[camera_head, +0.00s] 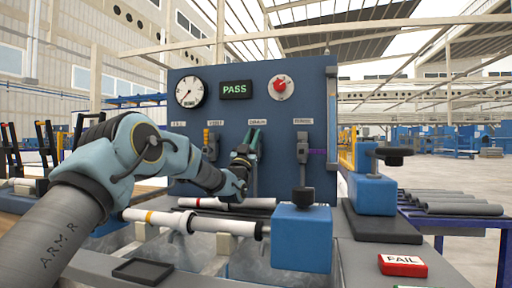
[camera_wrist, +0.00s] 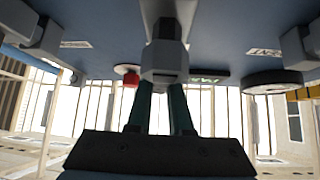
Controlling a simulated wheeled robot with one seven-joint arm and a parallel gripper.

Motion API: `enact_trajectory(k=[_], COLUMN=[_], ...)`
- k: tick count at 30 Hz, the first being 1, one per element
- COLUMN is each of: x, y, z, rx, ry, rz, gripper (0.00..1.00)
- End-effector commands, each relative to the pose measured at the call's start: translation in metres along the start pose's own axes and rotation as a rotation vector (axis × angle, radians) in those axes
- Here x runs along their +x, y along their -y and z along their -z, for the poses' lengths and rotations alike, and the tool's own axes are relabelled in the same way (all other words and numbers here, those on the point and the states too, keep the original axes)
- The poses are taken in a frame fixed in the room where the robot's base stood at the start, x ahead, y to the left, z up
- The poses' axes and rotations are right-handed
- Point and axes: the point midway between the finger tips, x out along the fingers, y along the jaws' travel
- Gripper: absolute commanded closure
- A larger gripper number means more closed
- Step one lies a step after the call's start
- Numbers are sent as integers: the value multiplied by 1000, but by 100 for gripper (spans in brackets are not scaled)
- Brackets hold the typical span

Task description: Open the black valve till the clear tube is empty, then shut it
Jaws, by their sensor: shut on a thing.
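My gripper (camera_head: 250,145) reaches up to the blue panel, under the middle label.
Other valves (camera_head: 302,148) flank the held one. A gauge (camera_head: 190,91), a green PASS sign (camera_head: 236,89) and a red button (camera_head: 280,85) are above. White pipes (camera_head: 186,221) lie below, near blue clamps (camera_head: 302,236). A red FAIL block (camera_head: 402,265) lies front right.

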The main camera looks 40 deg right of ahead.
Motion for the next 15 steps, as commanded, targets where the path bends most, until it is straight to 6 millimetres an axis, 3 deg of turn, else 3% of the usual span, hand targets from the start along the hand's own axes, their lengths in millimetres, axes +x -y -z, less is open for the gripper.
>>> enact_trajectory(k=[15], x=[-2], y=[7], z=[-3], rx=[-84], ry=[5], rz=[84], gripper=[100])
